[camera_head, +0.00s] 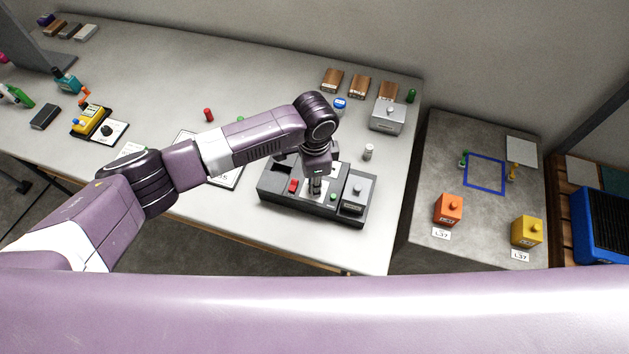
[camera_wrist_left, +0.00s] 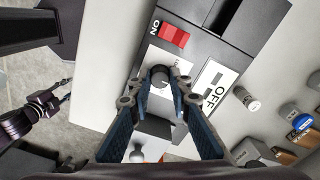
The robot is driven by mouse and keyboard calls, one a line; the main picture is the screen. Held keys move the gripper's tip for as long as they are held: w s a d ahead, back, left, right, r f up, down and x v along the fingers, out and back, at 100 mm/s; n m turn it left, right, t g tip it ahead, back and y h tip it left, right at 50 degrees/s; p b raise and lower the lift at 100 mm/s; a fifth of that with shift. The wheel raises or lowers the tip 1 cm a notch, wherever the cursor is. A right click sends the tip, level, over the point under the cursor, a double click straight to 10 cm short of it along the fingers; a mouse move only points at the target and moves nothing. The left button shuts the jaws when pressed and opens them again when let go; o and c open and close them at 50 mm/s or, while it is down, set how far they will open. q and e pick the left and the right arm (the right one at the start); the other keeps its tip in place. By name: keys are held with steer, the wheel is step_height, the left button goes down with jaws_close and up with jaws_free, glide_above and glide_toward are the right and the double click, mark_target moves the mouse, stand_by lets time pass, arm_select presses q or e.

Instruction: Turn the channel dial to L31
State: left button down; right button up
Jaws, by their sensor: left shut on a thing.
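A black control box (camera_head: 268,186) stands near the front edge of the white table. It has a red switch (camera_head: 293,186), which shows large beside the word ON in the left wrist view (camera_wrist_left: 175,36). A dark round dial (camera_wrist_left: 160,74) sits on a white plate of the box. My left gripper (camera_head: 316,186) points down over the box, and its two fingers (camera_wrist_left: 161,90) are shut on the dial from both sides. The fingers hide part of the plate, and I cannot read a channel marking there. My right gripper (camera_wrist_left: 62,92) shows small and dark in the left wrist view, away from the box.
A grey box with a knob (camera_head: 358,192) sits at the right end of the control box. A small silver cylinder (camera_head: 368,151) and a grey metal box (camera_head: 388,116) stand behind. Orange (camera_head: 449,209) and yellow boxes (camera_head: 527,231) stand right.

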stand_by(0.5)
arm_select(q)
steer(key=c, duration=1.8)
jaws_free()
steer(key=shift+o, duration=0.2)
steer(key=shift+r, duration=0.1)
steer(key=shift+r, duration=0.25)
step_height(320, 180, up, 11)
steer(key=shift+r, duration=0.2)
